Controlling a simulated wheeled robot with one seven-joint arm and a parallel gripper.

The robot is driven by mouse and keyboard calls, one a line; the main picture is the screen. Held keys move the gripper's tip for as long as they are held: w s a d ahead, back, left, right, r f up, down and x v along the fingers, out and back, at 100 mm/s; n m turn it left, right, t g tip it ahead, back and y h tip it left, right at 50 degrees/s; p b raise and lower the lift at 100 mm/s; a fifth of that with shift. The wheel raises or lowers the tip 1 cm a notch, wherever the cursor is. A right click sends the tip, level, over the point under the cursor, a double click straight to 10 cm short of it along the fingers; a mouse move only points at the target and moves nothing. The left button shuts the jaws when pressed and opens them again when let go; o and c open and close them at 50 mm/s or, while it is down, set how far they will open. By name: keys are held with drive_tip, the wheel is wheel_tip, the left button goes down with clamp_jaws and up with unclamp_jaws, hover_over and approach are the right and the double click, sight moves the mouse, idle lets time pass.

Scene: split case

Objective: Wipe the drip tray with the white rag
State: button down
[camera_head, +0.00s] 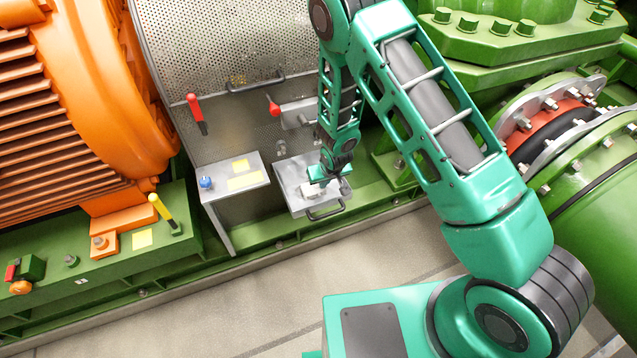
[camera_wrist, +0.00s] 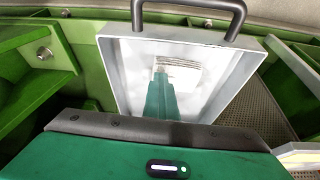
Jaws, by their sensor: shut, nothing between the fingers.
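The drip tray (camera_head: 287,178) is a shallow grey metal pan with a dark handle on its front edge. It also shows in the wrist view (camera_wrist: 238,85), its handle at the top. The white rag (camera_head: 310,190) lies in the tray as a small pale patch. In the wrist view the rag (camera_wrist: 183,66) shows as a pale, striped piece just past my fingertips. My gripper (camera_head: 325,178) points down over the tray with its fingers together and empty. In the wrist view my gripper (camera_wrist: 160,74) partly covers the rag; I cannot tell whether it touches it.
A grey shelf (camera_head: 215,207) with yellow labels and a blue knob stands left of the tray. Red-handled levers (camera_head: 195,108) and a perforated guard (camera_head: 225,50) are behind. An orange motor (camera_head: 70,100) is at left, green flanged pipework (camera_head: 590,190) at right. The front floor is clear.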

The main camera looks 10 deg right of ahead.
drive_tip(key=shift+w+d+r, duration=0.1)
drive_tip(key=shift+w+d, duration=0.15)
drive_tip(key=shift+d, duration=0.6)
drive_tip(key=shift+w+d, duration=0.2)
drive_tip(key=shift+d, duration=0.6)
drive_tip(key=shift+w+d+r, duration=0.1)
drive_tip(key=shift+r, duration=0.05)
drive_tip(key=shift+s+a+r, duration=0.1)
drive_tip(key=shift+s+a, duration=0.45)
drive_tip(key=shift+a, duration=1.4)
drive_tip(key=shift+s+a+r, duration=0.15)
drive_tip(key=shift+s+a, duration=0.35)
drive_tip(key=shift+a, duration=1.45)
drive_tip(key=shift+s+a+r, duration=0.1)
drive_tip(key=shift+s+a, duration=0.45)
drive_tip(key=shift+a, duration=1.4)
drive_tip(key=shift+w+a, duration=0.3)
drive_tip(key=shift+w, duration=0.6)
drive_tip(key=shift+w+d+r, duration=0.15)
drive_tip(key=shift+w+d, duration=0.45)
drive_tip(key=shift+d, duration=1.35)
drive_tip(key=shift+w+d+r, duration=0.2)
drive_tip(key=shift+w+d, duration=0.35)
drive_tip(key=shift+d, duration=1.35)
drive_tip(key=shift+w+d+r, duration=0.15)
drive_tip(key=shift+w+d, duration=0.45)
drive_tip(key=shift+d, duration=1.35)
